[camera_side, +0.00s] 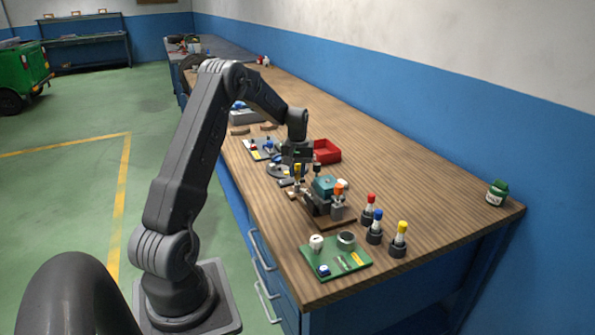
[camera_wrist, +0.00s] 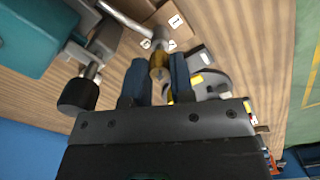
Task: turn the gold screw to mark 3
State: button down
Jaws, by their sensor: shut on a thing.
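The gold screw (camera_wrist: 159,62) stands between the two blue-grey fingers of my gripper (camera_wrist: 158,82) in the wrist view. My gripper is shut on it. A grey metal bar runs from the screw towards the top left. Small white number tiles (camera_wrist: 175,21) lie around the screw's far side; their figures are too small to read surely, so I cannot tell which is mark 3. In the side view my gripper (camera_side: 297,168) is low over the bench, just left of the teal-topped device (camera_side: 326,184). A gold-yellow spot shows at the fingers there.
A black knob (camera_wrist: 78,94) on a metal rod is left of the fingers. A red tray (camera_side: 326,152) stands behind. A green board (camera_side: 325,270) and several colour-topped bottles (camera_side: 374,232) stand nearer the camera. The bench's right side is largely clear.

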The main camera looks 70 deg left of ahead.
jog(key=shift+m, duration=0.4)
jog(key=m, duration=0.3)
jog(key=shift+m, duration=2.6)
jog(key=c, duration=1)
grip_release()
jog(key=shift+r, duration=0.1)
